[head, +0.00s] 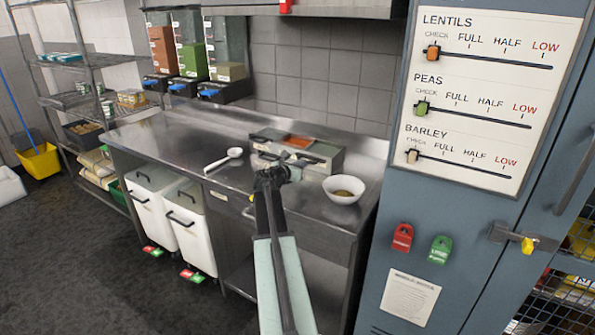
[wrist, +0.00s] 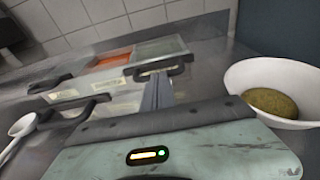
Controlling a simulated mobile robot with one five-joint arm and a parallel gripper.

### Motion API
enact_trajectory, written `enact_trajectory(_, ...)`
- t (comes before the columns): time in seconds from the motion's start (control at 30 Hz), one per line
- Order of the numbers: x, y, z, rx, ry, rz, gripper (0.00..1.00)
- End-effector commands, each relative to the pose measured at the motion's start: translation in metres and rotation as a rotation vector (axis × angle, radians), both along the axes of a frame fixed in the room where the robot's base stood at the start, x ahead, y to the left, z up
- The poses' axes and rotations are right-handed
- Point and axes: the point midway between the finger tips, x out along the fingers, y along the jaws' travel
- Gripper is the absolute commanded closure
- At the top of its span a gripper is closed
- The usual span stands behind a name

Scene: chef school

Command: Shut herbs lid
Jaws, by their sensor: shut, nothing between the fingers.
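A low metal box with several compartments (head: 322,158) stands on the steel counter; it also shows in the wrist view (wrist: 125,88). One compartment shows orange-red (wrist: 112,59) and the one to its right grey-green (wrist: 160,47). Dark lid handles show, one at the left (wrist: 50,84) and one in front of the green compartment (wrist: 176,62). I cannot read labels, so I cannot tell which is the herbs lid or how far it is open. My gripper (head: 272,172) is shut and empty at the box's front; its fingers (wrist: 157,90) appear just below the right handle. Contact is unclear.
A white bowl with greenish-brown contents (head: 344,190) stands close on the right. A white ladle (head: 224,159) lies on the left. Dispensers (head: 193,60) hang behind left. A grey-blue cabinet (head: 392,245) bounds the right. The counter's left part (head: 165,135) is clear.

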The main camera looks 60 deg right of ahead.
Motion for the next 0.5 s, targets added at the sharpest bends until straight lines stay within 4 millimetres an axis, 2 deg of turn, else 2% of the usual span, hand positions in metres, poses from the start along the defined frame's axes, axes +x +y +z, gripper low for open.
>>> enact_trajectory(0.03,0.002,-0.014,0.0,0.0,0.0,-0.002,1.0)
enact_trajectory(0.2,0.011,-0.041,0.0,0.0,0.0,0.008,1.0)
enact_trajectory(0.33,0.016,-0.052,0.0,-0.001,0.001,0.015,1.0)
enact_trajectory(0.5,0.018,-0.055,0.001,-0.004,0.002,0.022,1.0)
